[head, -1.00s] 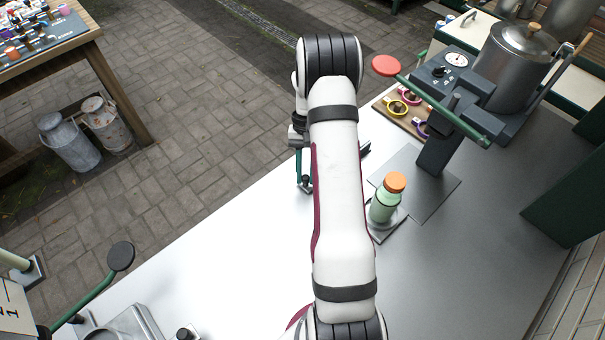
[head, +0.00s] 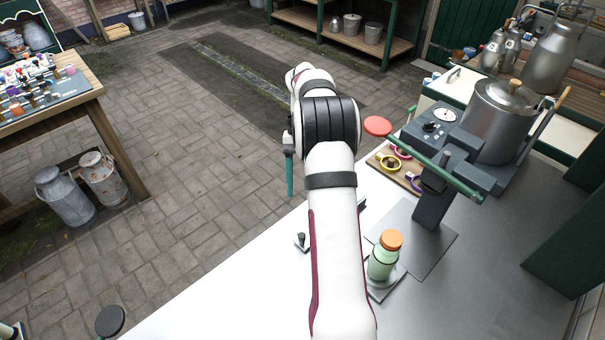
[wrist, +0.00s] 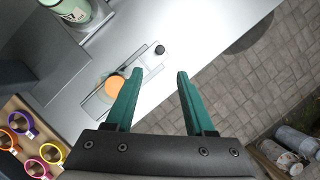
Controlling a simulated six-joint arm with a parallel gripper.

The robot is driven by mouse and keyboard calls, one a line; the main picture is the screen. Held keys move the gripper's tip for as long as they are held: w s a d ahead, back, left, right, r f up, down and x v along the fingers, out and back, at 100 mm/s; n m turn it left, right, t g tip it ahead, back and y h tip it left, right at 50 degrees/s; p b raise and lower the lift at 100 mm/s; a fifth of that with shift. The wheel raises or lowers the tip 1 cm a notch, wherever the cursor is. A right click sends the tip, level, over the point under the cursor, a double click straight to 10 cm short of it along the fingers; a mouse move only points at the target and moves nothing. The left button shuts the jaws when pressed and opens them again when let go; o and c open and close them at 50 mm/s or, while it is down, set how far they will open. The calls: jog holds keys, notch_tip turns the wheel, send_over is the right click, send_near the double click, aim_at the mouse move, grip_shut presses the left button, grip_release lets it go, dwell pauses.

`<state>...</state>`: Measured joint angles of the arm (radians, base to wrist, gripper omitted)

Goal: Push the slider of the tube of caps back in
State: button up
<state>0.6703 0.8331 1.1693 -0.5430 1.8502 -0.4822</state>
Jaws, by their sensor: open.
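The tube of caps (wrist: 101,99) lies on the bench in the wrist view, a narrow grey holder with an orange cap (wrist: 115,87) showing in it. Its slider has a black knob (wrist: 160,49) and sticks out at the upper right end. The knob also shows in the head view (head: 302,238), left of my arm, which hides most of the tube. My gripper (wrist: 160,73) is open and empty. Its green fingers appear above the bench, the left one overlapping the tube in the picture. In the head view one teal finger (head: 290,176) shows, clear of the knob.
A green bottle with an orange cap (head: 383,262) stands on a small plate right of my arm. Behind it is a capping press with a green lever (head: 436,164) and red knob. Coloured rings (head: 396,152) lie on a wooden board. The bench's left edge drops to paving.

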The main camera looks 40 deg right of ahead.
jog(key=v, duration=0.3)
jog(key=shift+r, duration=0.15)
jog(key=s+a+r+t+h, duration=0.1)
jog(key=s+a+t+h, duration=0.2)
jog(key=s+a, duration=0.2)
notch_tip(320, 180, down, 15)
jog(key=shift+w+d+f, duration=0.1)
jog(key=shift+w+d, duration=0.1)
jog(key=shift+c, duration=0.2)
